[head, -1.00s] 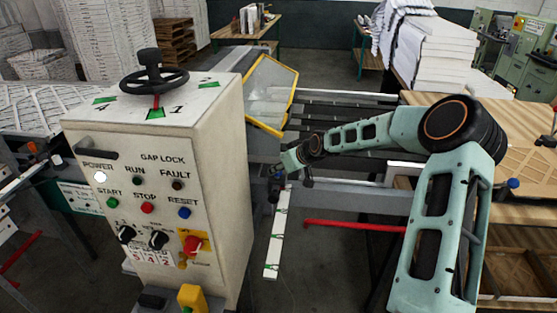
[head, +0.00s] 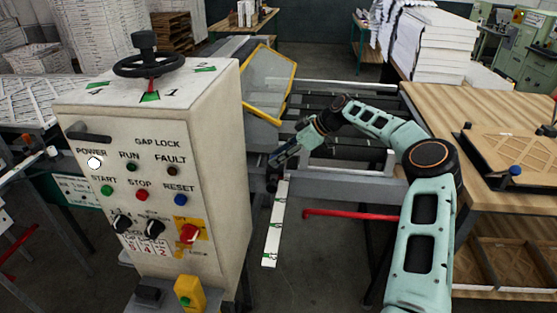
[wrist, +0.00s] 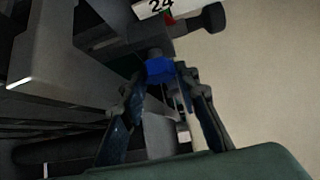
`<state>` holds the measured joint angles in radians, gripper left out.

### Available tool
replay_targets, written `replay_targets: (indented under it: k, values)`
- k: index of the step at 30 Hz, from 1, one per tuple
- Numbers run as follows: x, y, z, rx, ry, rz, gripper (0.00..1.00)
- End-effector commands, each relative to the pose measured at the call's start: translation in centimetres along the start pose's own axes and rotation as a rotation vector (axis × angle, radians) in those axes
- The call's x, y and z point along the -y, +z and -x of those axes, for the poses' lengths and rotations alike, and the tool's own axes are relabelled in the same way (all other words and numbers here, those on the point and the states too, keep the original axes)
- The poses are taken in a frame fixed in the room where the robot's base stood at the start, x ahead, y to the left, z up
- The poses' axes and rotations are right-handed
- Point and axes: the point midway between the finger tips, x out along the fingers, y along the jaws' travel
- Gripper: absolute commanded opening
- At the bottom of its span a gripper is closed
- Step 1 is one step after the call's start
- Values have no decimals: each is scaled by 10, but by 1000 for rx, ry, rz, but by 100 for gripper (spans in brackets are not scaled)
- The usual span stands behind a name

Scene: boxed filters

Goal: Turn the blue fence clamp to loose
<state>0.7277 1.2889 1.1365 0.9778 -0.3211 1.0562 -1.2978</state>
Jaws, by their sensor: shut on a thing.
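The blue fence clamp (wrist: 160,68) shows in the wrist view as a small blue block between my fingertips. My gripper (wrist: 163,82) is shut on it, with one finger on each side. A dark bar or knob and a white label reading 24 lie just beyond it. In the head view my gripper (head: 275,160) is at the machine's rail, just right of the control cabinet, and the clamp there is hidden by the gripper. I cannot tell how far the clamp is turned.
The control cabinet (head: 155,190) with a black handwheel (head: 150,65) stands close left of my gripper. A white marked scale strip (head: 274,225) hangs below it. A red bar (head: 350,215) crosses on the right. A wooden table (head: 490,130) stands farther right.

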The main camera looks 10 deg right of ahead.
Motion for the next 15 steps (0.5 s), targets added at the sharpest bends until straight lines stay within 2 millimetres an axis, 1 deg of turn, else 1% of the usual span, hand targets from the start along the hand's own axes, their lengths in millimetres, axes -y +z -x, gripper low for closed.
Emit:
replay_targets:
  k: [1, 15]
  values:
    - [-1, 3, -2, 4, -12, 13, 5]
    - [-1, 2, -1, 6, -76, 74, 5]
